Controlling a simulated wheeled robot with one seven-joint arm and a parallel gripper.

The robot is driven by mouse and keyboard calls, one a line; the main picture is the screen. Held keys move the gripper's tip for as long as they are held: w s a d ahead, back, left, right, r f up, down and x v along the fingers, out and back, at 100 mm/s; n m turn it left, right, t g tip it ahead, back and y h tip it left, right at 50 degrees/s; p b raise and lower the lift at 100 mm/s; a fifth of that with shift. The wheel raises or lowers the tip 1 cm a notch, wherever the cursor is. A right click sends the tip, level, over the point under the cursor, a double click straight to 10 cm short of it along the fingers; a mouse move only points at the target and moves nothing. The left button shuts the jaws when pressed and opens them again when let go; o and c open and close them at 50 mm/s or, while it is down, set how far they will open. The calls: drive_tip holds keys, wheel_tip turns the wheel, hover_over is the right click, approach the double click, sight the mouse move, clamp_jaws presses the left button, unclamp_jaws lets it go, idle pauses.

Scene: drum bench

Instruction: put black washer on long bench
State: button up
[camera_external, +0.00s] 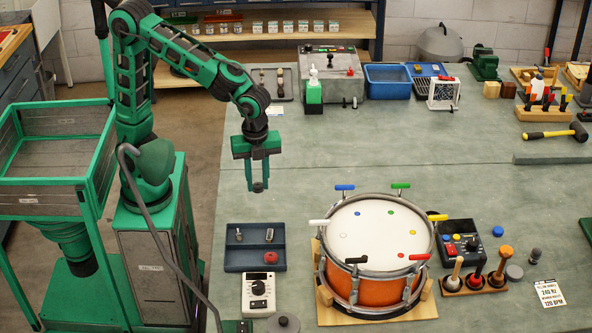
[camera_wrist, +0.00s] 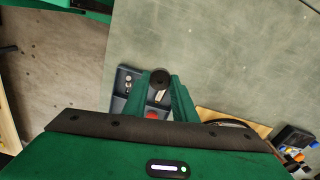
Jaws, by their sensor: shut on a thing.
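My gripper (camera_external: 260,187) hangs above the near-left part of the grey-green bench (camera_external: 330,150), fingers pointing down, higher than the blue tray. In the wrist view, a small round black washer (camera_wrist: 160,76) is held between the fingertips of my gripper (camera_wrist: 160,84). The bench top also shows below in the wrist view (camera_wrist: 230,60).
A blue tray (camera_external: 255,259) holds small metal parts and a red piece. An orange drum (camera_external: 375,231) stands right of it on a wooden base. A white meter (camera_external: 258,293) sits in front. The bench middle is clear; a grey box (camera_external: 345,88) and blue bin (camera_external: 388,82) stand behind.

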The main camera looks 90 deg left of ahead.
drive_tip(key=w+a+n, duration=0.4)
drive_tip(key=a, duration=0.9)
drive_tip(key=w+a+n, duration=0.4)
drive_tip(key=a, duration=0.9)
drive_tip(key=s+a+n, duration=0.4)
drive_tip(key=a, duration=0.9)
drive_tip(key=s+a+n, duration=0.4)
drive_tip(key=s+a, duration=0.1)
drive_tip(key=a, duration=0.7)
hover_over(282, 134)
wheel_tip(282, 134, down, 7)
drive_tip(key=shift+d+f, duration=0.15)
drive_tip(key=shift+f, duration=2.05)
drive_tip(key=o, duration=1)
drive_tip(key=shift+f, duration=0.1)
